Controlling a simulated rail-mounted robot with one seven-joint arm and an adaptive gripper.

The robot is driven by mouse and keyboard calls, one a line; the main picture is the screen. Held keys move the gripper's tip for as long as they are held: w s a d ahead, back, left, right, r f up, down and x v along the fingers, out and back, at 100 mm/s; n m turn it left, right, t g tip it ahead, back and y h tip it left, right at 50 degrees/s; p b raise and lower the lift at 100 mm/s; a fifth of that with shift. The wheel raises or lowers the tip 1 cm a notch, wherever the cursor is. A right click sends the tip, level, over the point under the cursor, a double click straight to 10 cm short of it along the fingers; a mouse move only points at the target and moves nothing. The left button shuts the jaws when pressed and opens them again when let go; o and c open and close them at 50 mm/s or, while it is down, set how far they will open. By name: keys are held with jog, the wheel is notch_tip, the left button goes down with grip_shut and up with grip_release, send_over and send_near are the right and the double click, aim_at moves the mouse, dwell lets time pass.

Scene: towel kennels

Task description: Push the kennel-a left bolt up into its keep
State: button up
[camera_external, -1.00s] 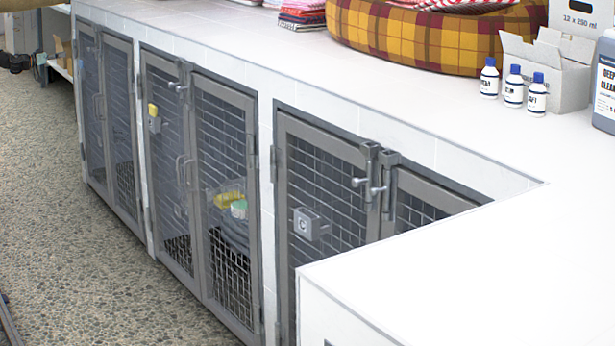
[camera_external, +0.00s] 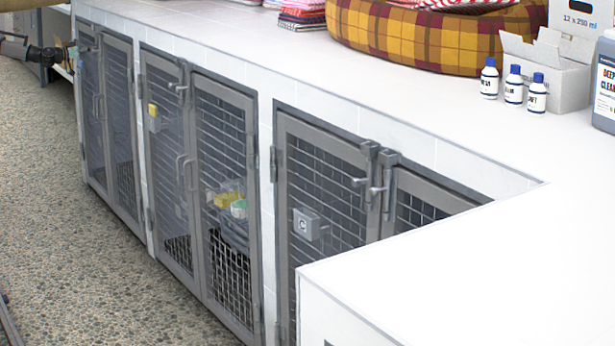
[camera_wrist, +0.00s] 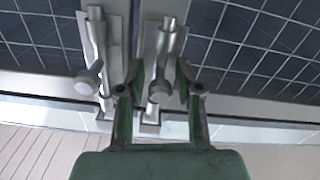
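The far-left kennel (camera_external: 102,110) has two mesh doors, both shut. In the wrist view, two grey metal bolts stand side by side on the door frames: one bolt (camera_wrist: 96,45) at left and one bolt (camera_wrist: 167,40) nearer the middle. Each has a round knob. My gripper (camera_wrist: 160,90) is open, with one finger on each side of the middle bolt's knob (camera_wrist: 158,91). I cannot tell whether either finger touches it. In the external view my gripper (camera_external: 68,48) is at the top of the far-left kennel, where the bolts are too small to make out.
A middle kennel (camera_external: 200,190) and a kennel marked C (camera_external: 330,185) stand along the same white counter (camera_external: 250,50). A plaid pet bed (camera_external: 430,40), several folded towels (camera_external: 302,14) and small bottles (camera_external: 513,87) are on the counter. The speckled floor (camera_external: 90,260) in front is clear.

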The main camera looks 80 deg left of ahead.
jog(key=shift+w+a, duration=0.1)
jog(key=shift+w, duration=0.1)
grip_shut()
notch_tip(320, 180, up, 4)
jog(key=p, duration=0.3)
jog(key=shift+f+p, duration=0.15)
jog(key=shift+p, duration=0.15)
jog(key=shift+f, duration=0.1)
grip_release()
